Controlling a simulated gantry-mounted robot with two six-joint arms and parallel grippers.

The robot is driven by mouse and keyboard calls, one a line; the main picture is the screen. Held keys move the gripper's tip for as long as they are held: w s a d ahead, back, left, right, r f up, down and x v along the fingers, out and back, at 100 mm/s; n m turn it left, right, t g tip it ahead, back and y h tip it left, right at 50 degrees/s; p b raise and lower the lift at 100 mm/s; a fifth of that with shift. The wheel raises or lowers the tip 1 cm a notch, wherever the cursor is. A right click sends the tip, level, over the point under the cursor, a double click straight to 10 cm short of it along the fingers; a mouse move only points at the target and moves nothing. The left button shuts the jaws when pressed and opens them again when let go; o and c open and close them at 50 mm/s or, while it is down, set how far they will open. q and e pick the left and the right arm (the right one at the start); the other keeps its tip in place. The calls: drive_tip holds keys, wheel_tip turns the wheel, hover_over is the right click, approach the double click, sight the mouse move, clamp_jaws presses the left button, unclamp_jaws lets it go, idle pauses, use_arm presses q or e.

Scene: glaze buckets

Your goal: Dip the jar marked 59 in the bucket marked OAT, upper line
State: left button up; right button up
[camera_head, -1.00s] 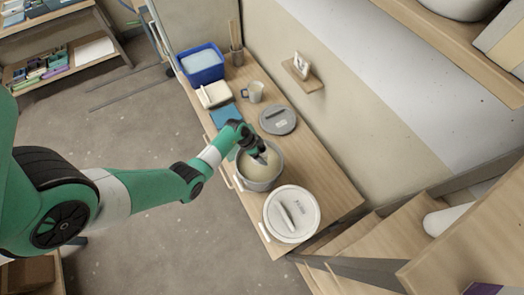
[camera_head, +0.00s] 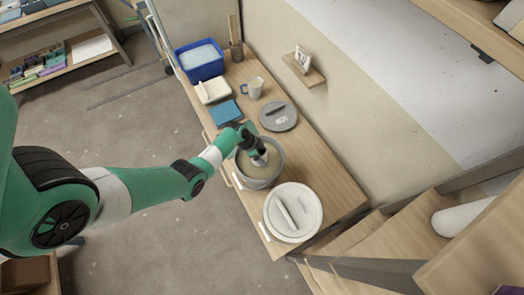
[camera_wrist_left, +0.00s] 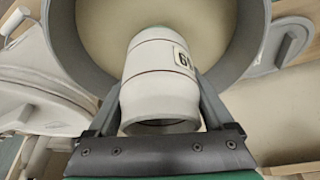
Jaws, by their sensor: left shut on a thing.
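A white jar (camera_wrist_left: 158,75) with thin dark red lines around it is held in my left gripper (camera_wrist_left: 160,100). The jar's near end is open toward the wrist camera. Its far end is over or in the cream glaze of a grey bucket (camera_wrist_left: 65,45); I cannot tell how deep. In the head view the bucket (camera_head: 262,184) stands on the bench, and my left gripper (camera_head: 259,155) reaches into its mouth. No bucket marking is legible. My right gripper is not in view.
A white lid (camera_head: 296,228) lies just in front of the bucket, and a grey lid (camera_head: 270,123) behind it. A mug (camera_head: 252,88), a blue cloth (camera_head: 225,111) and a blue tub (camera_head: 203,72) stand farther back. A wall with a small shelf (camera_head: 316,80) runs along the right.

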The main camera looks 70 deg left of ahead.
use_arm(q)
wheel_tip(320, 180, down, 8)
drive_tip(key=b, duration=0.5)
drive_tip(key=shift+r+b, duration=0.15)
drive_tip(key=shift+b, duration=0.2)
drive_tip(key=shift+f, duration=0.2)
idle(0.3)
idle(1.8)
wheel_tip(320, 180, up, 9)
drive_tip(key=p, duration=1)
drive_tip(key=shift+r, duration=0.2)
drive_tip(key=shift+r+p, duration=0.1)
drive_tip(key=shift+p, duration=0.25)
idle(0.9)
wheel_tip(320, 180, up, 7)
drive_tip(key=p, duration=0.8)
drive_tip(key=shift+r, duration=0.2)
